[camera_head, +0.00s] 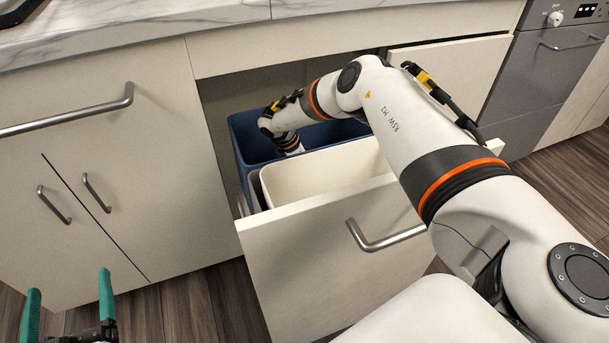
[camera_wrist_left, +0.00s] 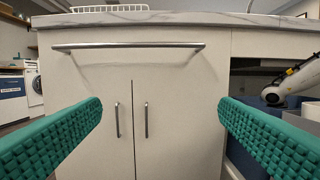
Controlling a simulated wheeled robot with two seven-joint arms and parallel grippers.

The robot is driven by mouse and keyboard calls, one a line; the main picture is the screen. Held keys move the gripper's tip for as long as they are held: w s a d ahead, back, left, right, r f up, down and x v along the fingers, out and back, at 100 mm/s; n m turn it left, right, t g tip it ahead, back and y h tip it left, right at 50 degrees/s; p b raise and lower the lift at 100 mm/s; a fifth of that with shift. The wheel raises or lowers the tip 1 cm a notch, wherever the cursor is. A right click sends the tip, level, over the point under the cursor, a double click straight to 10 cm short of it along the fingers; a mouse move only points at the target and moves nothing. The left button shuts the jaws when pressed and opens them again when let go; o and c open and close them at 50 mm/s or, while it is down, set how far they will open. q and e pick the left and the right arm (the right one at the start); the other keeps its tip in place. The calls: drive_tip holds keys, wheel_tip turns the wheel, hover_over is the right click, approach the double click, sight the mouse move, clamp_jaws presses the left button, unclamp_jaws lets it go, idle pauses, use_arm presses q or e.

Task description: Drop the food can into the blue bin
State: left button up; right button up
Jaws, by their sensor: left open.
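The blue bin (camera_head: 254,148) stands at the back of the pulled-out drawer, behind a white bin. My right arm reaches across the drawer and its wrist dips into the blue bin. My right gripper is hidden down inside the bin, so its jaws do not show. The food can is not visible in either view. My left gripper (camera_head: 70,283) is open and empty at the lower left, in front of the cabinet doors. Its green fingers also show wide apart in the left wrist view (camera_wrist_left: 160,120).
The white bin (camera_head: 325,172) fills the front of the open drawer (camera_head: 320,255). Cabinet doors with bar handles (camera_head: 70,115) stand left of it. A marble counter (camera_head: 110,30) runs above, and a grey oven (camera_head: 545,80) stands at the right.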

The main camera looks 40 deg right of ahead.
wheel_tip(320, 180, down, 3)
drive_tip(key=shift+b, duration=0.6)
use_arm(q)
drive_tip(key=r+t, duration=0.1)
drive_tip(key=s+r+t+h, duration=0.1)
drive_tip(key=r, duration=0.1)
drive_tip(key=r+t, duration=0.2)
drive_tip(key=shift+s+d+h, duration=0.2)
drive_tip(key=shift+d+h, duration=0.05)
drive_tip(key=shift+h, duration=0.05)
use_arm(e)
drive_tip(key=shift+f, duration=0.1)
drive_tip(key=shift+f, duration=0.6)
use_arm(q)
drive_tip(key=shift+s+r+t, duration=0.2)
drive_tip(key=shift+r+t, duration=0.1)
drive_tip(key=shift+r, duration=0.1)
use_arm(e)
drive_tip(key=o, duration=1)
drive_tip(key=shift+r, duration=0.1)
